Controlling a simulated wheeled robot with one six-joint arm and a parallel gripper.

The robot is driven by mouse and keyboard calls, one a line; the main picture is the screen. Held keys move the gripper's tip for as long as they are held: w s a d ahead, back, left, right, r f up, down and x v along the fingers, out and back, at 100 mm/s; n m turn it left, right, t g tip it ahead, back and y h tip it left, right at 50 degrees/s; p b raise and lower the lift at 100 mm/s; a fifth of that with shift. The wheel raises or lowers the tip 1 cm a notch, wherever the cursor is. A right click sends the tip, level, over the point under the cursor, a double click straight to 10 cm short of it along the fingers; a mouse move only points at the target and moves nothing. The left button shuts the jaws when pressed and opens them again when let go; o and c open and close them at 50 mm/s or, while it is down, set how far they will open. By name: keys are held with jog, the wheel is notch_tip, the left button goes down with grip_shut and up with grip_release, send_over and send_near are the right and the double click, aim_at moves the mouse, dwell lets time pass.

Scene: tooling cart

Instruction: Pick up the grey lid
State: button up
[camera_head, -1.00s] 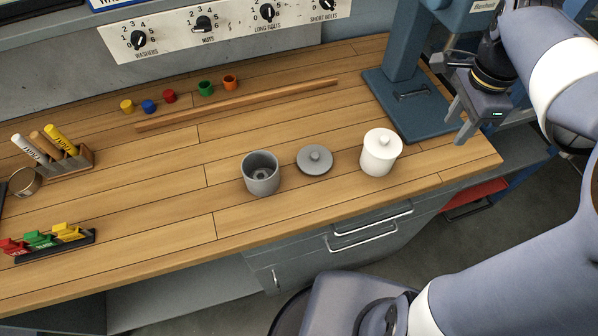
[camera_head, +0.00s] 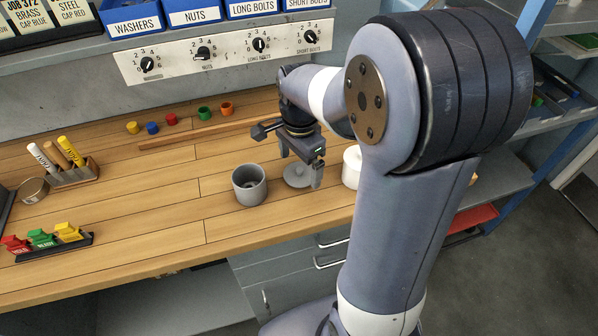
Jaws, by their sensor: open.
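The grey lid (camera_head: 297,178) is a flat disc with a small round knob, lying on the wooden worktop. My gripper (camera_head: 299,172) is open above the lid, pointing down, with one finger near the lid's right edge and the other behind its left side. I cannot tell how far the fingertips are above the worktop. An open grey pot (camera_head: 249,190) stands upright just left of the lid, with something small inside it.
A white lidded pot (camera_head: 351,170) stands right of the lid, partly hidden by my arm. A wooden strip (camera_head: 200,136) and several coloured caps lie behind. A marker holder (camera_head: 78,176) and a clip rack (camera_head: 62,247) stand at left. The middle-left worktop is clear.

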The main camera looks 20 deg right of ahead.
notch_tip(320, 180, down, 2)
jog(key=shift+f, duration=0.1)
jog(key=c, duration=1)
